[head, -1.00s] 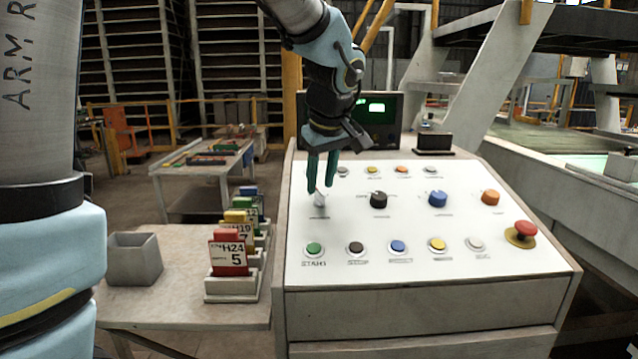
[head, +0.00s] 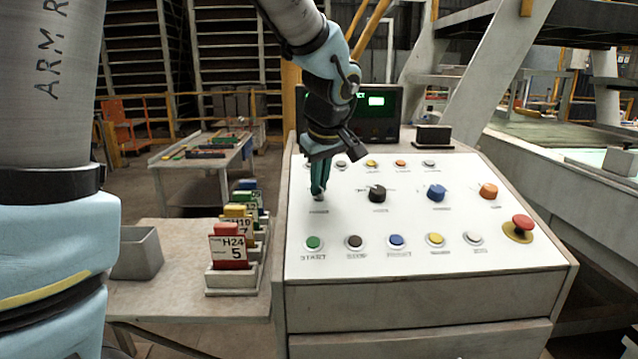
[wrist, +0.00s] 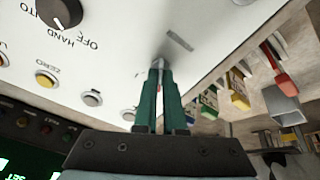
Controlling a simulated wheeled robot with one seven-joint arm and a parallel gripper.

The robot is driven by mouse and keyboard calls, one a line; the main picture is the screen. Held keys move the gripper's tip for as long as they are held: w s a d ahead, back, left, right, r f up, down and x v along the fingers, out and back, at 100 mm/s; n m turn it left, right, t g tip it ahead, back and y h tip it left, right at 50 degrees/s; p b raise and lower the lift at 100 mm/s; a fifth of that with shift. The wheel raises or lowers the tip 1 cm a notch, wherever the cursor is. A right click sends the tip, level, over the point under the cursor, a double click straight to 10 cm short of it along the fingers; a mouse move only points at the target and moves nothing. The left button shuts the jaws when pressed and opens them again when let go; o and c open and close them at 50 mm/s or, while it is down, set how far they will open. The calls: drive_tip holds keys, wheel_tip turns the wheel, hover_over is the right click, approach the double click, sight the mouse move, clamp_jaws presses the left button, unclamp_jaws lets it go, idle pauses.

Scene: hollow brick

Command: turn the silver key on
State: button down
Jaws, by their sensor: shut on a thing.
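The silver key (wrist: 159,63) is at the left end of the knob row on the white sloped console panel (head: 340,225). My gripper (head: 318,193), with green fingers, reaches down onto it from above and is shut on it. In the wrist view my fingertips (wrist: 160,68) are close together around the key, and only its tip shows between them. The fingers hide most of the key in the head view. I cannot tell its exact turn angle.
A black knob (head: 377,194), a blue knob (head: 436,193) and an orange knob (head: 488,191) stand to the right. A red mushroom button (head: 521,223) is at the right edge. Several push buttons line the front. Tagged cards (head: 230,246) and a grey bin (head: 138,252) sit left.

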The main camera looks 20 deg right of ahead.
drive_tip(key=shift+m, duration=0.3)
idle(0.4)
drive_tip(key=shift+m+b, duration=0.5)
drive_tip(key=shift+m, duration=0.4)
drive_tip(key=m+h, duration=0.1)
drive_tip(key=m, duration=0.2)
drive_tip(key=shift+m, duration=0.4)
drive_tip(key=m+p, duration=0.1)
drive_tip(key=m, duration=0.3)
drive_tip(key=shift+r, duration=0.1)
drive_tip(key=shift+m+g+h+p, duration=0.3)
drive_tip(key=shift+m+p, duration=0.15)
drive_tip(key=shift+m, duration=0.45)
drive_tip(key=c, duration=1)
unclamp_jaws()
